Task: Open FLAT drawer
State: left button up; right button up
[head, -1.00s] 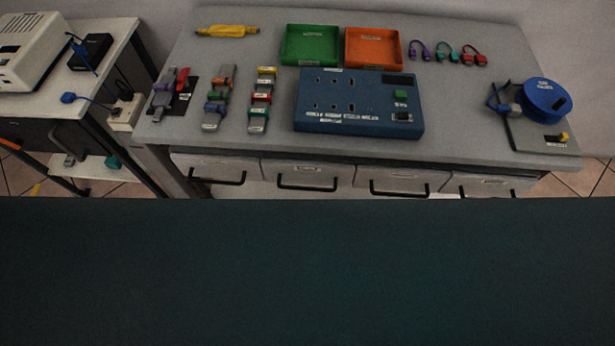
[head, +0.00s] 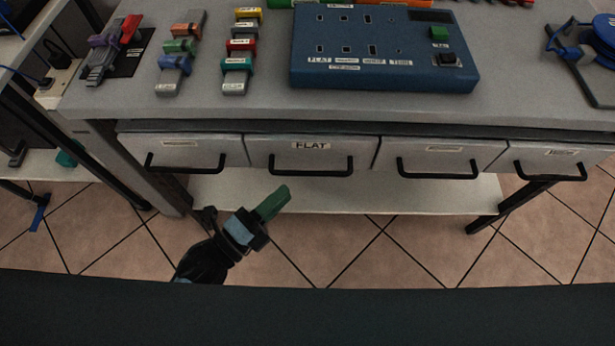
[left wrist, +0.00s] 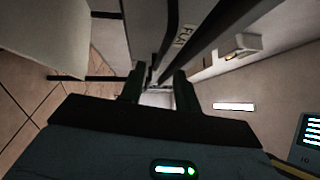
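The FLAT drawer (head: 310,150) is the second from the left under the bench in the head view, with a pale front and a FLAT label. Its front looks flush with its neighbours, so it appears shut. Its black bar handle (head: 311,171) runs across the lower front. My left gripper (head: 275,203) is below and slightly left of this handle, apart from it. In the left wrist view its two fingers (left wrist: 159,88) stand apart with nothing between them. My right gripper is not in view.
Other shut drawers with black handles flank it, one on the left (head: 188,150) and two on the right. A low shelf (head: 390,198) and a table leg (head: 508,204) are below. The bench top (head: 540,95) carries a blue panel (head: 380,50) and cables.

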aim_at(308, 172)
pick_arm(q)
jog(key=shift+x, duration=4.05)
grip_shut()
